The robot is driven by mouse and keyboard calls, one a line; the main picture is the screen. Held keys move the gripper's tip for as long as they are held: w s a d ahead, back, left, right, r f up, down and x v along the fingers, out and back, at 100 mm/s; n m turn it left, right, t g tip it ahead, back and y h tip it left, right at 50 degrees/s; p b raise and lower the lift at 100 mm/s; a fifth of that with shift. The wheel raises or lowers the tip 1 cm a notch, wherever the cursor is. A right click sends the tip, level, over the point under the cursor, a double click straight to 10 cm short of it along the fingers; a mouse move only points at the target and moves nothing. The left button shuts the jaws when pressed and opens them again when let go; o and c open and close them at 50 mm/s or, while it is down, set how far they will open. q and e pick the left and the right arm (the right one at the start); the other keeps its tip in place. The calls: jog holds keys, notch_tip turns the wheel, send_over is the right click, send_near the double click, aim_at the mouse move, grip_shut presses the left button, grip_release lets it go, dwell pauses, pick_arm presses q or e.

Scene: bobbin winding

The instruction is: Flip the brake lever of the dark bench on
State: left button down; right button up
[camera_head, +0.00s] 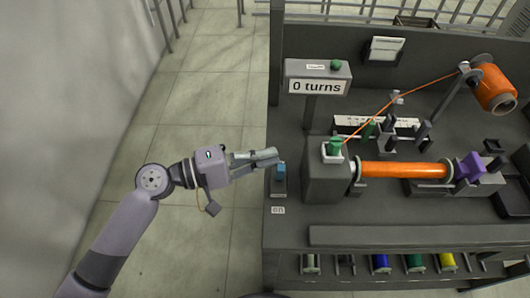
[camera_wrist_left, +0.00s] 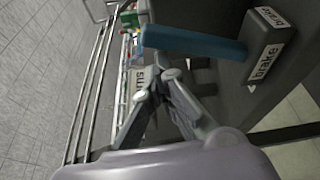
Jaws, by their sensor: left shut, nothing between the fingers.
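The dark bench (camera_head: 400,235) fills the right of the head view. The brake lever (camera_head: 281,172) is a short blue bar at the bench's left edge, left of the winding machine. In the left wrist view the blue lever (camera_wrist_left: 195,42) sticks out from a dark block labelled "brake" (camera_wrist_left: 270,40). My left gripper (camera_head: 272,155) is shut and empty, its fingertips just beyond the lever in the head view. In the wrist view its closed tips (camera_wrist_left: 172,75) lie just below the lever; whether they touch it I cannot tell. My right gripper is not in view.
The sign (camera_head: 318,87) reads "0 turns". An orange wire runs from the spool (camera_head: 497,88) towards the orange bobbin (camera_head: 405,169). A small label (camera_head: 278,210) sits near the lever. Several coloured spools lie on the lower shelf. Open floor (camera_head: 205,100) lies left of the bench.

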pick_arm(q)
jog(key=shift+s, duration=0.15)
jog(key=v, duration=1.2)
jog(key=w+a+f+n+t+y+p, duration=0.15)
jog(key=a+f+y, duration=0.35)
jog(key=f, duration=0.9)
jog(key=w+a+f+n+t+y, duration=0.1)
jog(key=w+a+f+n+y, duration=0.2)
jog(key=f, duration=1)
jog(key=s+a+f+m+g+y, duration=0.1)
jog(key=s+a+f+m+y, duration=0.15)
jog(key=s+f, duration=0.4)
jog(key=s+a+f+m+g+y, duration=0.1)
jog(key=s+a+f+g+y, duration=0.15)
jog(key=f, duration=0.75)
jog(key=s+d+f+m+g+y+p, duration=0.1)
jog(key=s+f+m, duration=0.3)
jog(key=s, duration=0.9)
jog(key=s+d+f+m+g+y+p, duration=0.1)
jog(key=s+f+m, duration=0.3)
jog(key=s+f, duration=0.5)
jog(key=s+g+y, duration=0.1)
jog(key=s, duration=0.3)
jog(key=shift+s+f+m+g+y, duration=0.15)
jog(key=shift+m+g+y, duration=0.15)
jog(key=shift+g, duration=0.1)
